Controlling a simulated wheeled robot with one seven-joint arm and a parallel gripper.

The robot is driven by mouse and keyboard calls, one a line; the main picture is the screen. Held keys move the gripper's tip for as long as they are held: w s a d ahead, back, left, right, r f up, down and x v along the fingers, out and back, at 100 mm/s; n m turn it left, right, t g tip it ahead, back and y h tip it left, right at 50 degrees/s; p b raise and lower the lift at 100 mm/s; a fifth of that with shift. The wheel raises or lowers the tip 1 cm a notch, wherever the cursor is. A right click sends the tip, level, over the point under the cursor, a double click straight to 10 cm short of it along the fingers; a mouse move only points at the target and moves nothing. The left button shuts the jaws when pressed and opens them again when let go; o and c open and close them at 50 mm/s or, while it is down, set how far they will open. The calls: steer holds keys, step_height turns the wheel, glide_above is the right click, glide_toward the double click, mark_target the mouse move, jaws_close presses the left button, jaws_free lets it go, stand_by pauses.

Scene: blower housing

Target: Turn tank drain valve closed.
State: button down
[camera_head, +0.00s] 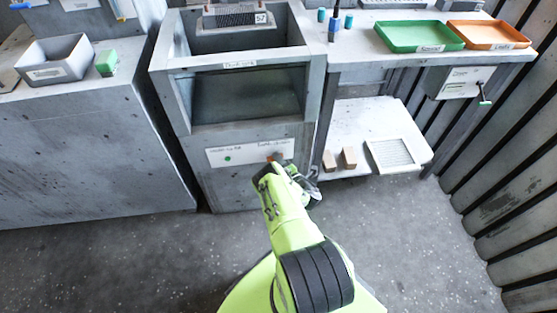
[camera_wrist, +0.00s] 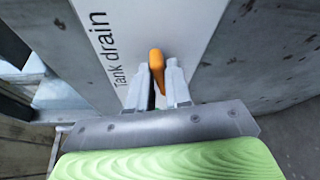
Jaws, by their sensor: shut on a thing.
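The tank drain valve has an orange handle (camera_wrist: 156,60) on a white panel marked "Tank drain" (camera_wrist: 118,50) in the wrist view. My gripper (camera_wrist: 160,85) is shut on the orange handle, with one finger on each side of it. In the head view a bit of the orange handle (camera_head: 276,157) shows at the right end of the white panel (camera_head: 235,153), low on the front of the grey tank cabinet (camera_head: 220,185). My arm and gripper hide most of the valve there. I cannot tell the valve's exact angle.
A green round spot (camera_head: 227,159) is on the same panel, left of the valve. To the right, a low shelf (camera_head: 350,115) holds brown blocks (camera_head: 348,157) and a white grille (camera_head: 393,155). A green tray (camera_head: 420,37) and an orange tray (camera_head: 488,35) lie on the bench above. The floor in front is clear.

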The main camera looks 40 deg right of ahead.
steer(key=shift+f+m+t, duration=0.2)
steer(key=shift+m+t, duration=0.2)
steer(key=shift+m, duration=0.7)
steer(key=c, duration=1.1)
jaws_free()
steer(key=shift+c, duration=0.2)
